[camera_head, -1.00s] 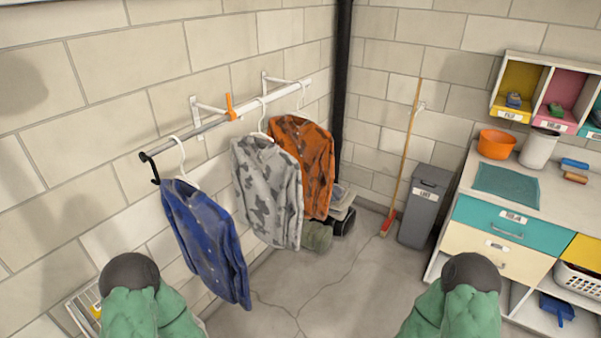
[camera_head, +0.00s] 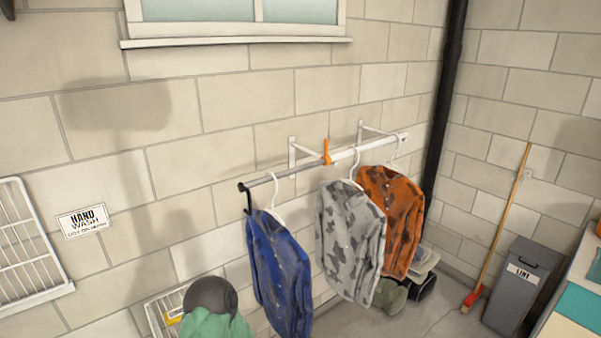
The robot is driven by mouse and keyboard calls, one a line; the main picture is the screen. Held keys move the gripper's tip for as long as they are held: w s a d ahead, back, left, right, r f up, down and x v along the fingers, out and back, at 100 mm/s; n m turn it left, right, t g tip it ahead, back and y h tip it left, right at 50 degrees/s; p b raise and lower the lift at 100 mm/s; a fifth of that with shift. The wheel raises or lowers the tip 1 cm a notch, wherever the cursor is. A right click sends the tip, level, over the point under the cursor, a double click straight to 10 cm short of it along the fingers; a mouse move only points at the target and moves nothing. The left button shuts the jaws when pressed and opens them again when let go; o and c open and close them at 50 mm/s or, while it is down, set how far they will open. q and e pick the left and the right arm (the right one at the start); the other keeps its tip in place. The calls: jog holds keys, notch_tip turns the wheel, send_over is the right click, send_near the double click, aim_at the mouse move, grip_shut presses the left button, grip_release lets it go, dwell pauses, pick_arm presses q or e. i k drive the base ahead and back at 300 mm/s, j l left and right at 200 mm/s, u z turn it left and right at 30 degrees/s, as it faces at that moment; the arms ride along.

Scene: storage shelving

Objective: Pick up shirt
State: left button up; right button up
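Three shirts hang on white hangers from a wall-mounted rail (camera_head: 300,166). A blue shirt (camera_head: 280,272) is nearest, at the rail's left end. A grey camouflage shirt (camera_head: 350,240) hangs in the middle, partly overlapping an orange patterned shirt (camera_head: 397,215) to its right. Neither of my gripper's fingers shows in this view, on the left or the right.
An orange clip (camera_head: 326,152) sits on the rail. A broom (camera_head: 497,230) and a grey lint bin (camera_head: 522,285) stand right, beside a counter (camera_head: 575,300). Dark items lie on the floor beneath the shirts.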

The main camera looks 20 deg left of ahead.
aim_at(402, 202)
jog(key=u, duration=0.35)
jog(key=i+l+u, duration=0.2)
jog(key=u, duration=0.2)
jog(key=i+l+u, duration=0.15)
jog(key=l+u, duration=0.25)
jog(key=i+l+u, duration=0.1)
jog(key=l+u, duration=0.3)
jog(key=l, duration=0.1)
